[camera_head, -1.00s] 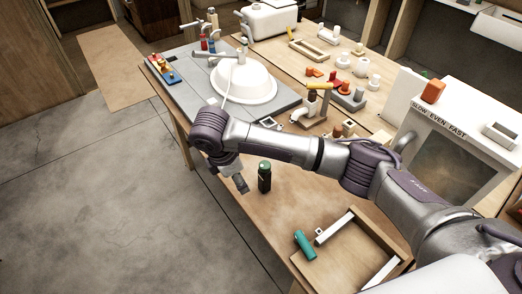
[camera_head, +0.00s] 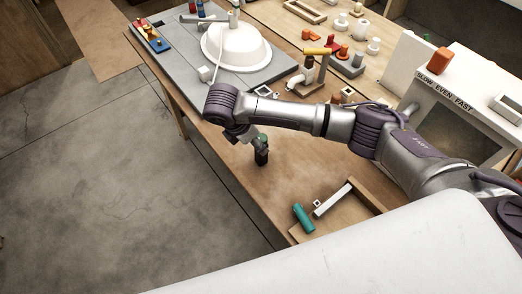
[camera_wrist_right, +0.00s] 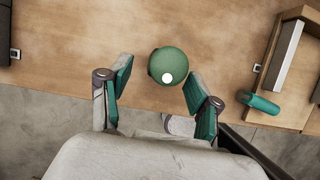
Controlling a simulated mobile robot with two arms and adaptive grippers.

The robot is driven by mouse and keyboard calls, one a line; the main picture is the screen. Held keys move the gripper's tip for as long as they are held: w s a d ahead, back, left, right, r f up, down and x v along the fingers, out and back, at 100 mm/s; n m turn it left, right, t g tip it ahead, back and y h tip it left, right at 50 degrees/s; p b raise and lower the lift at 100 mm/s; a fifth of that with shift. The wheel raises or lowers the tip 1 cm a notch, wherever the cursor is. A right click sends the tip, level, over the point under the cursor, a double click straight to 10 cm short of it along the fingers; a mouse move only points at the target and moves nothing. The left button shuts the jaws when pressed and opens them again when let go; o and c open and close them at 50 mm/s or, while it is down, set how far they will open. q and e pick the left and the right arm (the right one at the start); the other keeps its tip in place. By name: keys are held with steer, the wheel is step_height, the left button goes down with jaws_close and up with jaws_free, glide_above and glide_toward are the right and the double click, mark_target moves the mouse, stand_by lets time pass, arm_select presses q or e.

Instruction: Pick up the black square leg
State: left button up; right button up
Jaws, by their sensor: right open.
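A black upright piece (camera_head: 261,157) with a round green top (camera_wrist_right: 168,65) stands on the wooden table. My right gripper (camera_wrist_right: 158,88) is open, its green-padded fingers to either side of the green top's near edge, nothing held. In the head view the right gripper (camera_head: 246,136) is just left of the black piece, partly hidden by my wrist. My left gripper is not in view.
A wooden tray (camera_head: 372,205) with a pale bar (camera_head: 333,198) and a teal cylinder (camera_head: 303,218) lies near the front edge. A grey mat (camera_head: 190,72) with a white basin (camera_head: 236,55) is behind. A white heater (camera_head: 462,100) stands right. Bare table surrounds the black piece.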

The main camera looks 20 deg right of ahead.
steer(key=x, duration=0.3)
steer(key=shift+s+d+f+p, duration=0.1)
steer(key=shift+s+d+p, duration=0.05)
steer(key=shift+d+p, duration=0.2)
steer(key=shift+f, duration=0.15)
steer(key=shift+c, duration=1.1)
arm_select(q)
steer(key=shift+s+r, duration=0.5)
arm_select(e)
jaws_close()
